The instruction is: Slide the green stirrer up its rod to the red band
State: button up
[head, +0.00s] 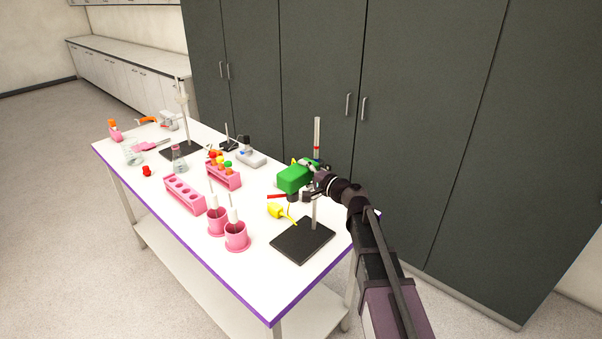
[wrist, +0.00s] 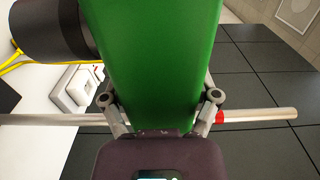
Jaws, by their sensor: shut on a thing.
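The green stirrer (head: 294,178) is a green block on an upright metal rod (head: 317,133) that rises from a black base plate (head: 302,240). My gripper (head: 316,178) is shut on the stirrer from the right. The red band (head: 317,148) is on the rod a little above the stirrer, with a short gap of bare rod between. In the wrist view the stirrer (wrist: 150,60) fills the middle between my fingers, and the rod (wrist: 265,114) runs sideways behind it. The red band (wrist: 220,116) shows just right of the right finger there. The fingertips are hidden behind the stirrer.
A yellow object (head: 276,211) lies beside the black base. Pink beakers (head: 236,238) and pink racks (head: 185,196) stand left on the white table. A second stand (head: 184,130) is farther back. Grey cabinets (head: 320,60) stand behind the table.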

jog(key=shift+w+r+p, duration=0.1)
jog(key=shift+r+p, duration=1.8)
jog(key=shift+r, duration=0.45)
jog(key=o, duration=1.2)
jog(key=shift+f, duration=0.1)
jog(key=shift+c, duration=0.2)
jog(key=shift+s+d, duration=0.45)
jog(key=shift+s, duration=0.05)
jog(key=v, duration=1)
jog(key=shift+s+d, duration=0.25)
jog(key=shift+d, duration=0.1)
